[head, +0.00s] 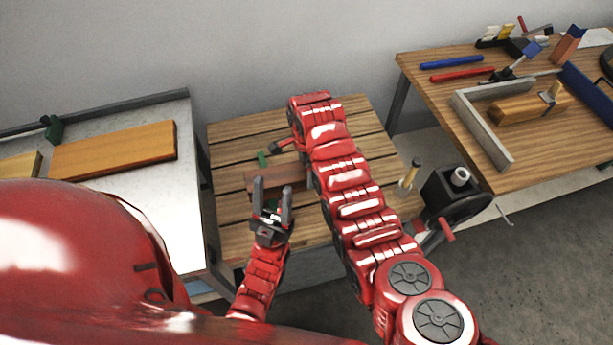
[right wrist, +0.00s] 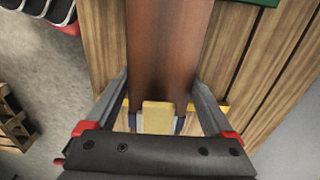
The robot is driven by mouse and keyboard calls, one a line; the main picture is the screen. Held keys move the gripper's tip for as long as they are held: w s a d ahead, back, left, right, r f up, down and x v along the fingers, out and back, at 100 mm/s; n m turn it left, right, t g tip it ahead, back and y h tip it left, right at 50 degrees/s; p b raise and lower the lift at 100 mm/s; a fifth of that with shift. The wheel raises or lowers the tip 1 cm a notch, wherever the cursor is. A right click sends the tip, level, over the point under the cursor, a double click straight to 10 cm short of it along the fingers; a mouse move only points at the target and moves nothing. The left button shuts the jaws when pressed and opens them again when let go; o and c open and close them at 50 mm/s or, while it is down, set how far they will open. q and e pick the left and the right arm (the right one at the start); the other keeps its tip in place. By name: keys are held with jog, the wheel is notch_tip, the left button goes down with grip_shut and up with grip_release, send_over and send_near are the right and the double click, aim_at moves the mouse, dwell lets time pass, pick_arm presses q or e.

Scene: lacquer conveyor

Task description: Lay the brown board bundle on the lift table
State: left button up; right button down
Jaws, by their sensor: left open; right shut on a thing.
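The brown board bundle (head: 272,177) is over the slatted wooden top of the lift table (head: 232,148), in the middle of the head view. My right gripper is shut on the bundle, with a finger on each side of it, as the right wrist view shows (right wrist: 160,92); there the bundle (right wrist: 170,45) runs away over the slats. In the head view my right arm hides part of the bundle and most of that gripper. I cannot tell whether the bundle touches the slats. My left gripper (head: 271,190) is open and empty at the near side of the bundle.
A pale metal-topped table (head: 190,220) with an orange-brown board (head: 115,151) stands at the left. A wooden workbench (head: 420,85) with tools and a metal frame stands at the right. A black device (head: 452,195) with a red handle sits at the lift table's right side.

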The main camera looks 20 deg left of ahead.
jog(key=shift+w+a+f, duration=0.1)
jog(key=shift+w+f, duration=0.1)
jog(key=shift+f, duration=0.15)
jog(key=shift+s+f, duration=0.1)
jog(key=shift+f, duration=1.65)
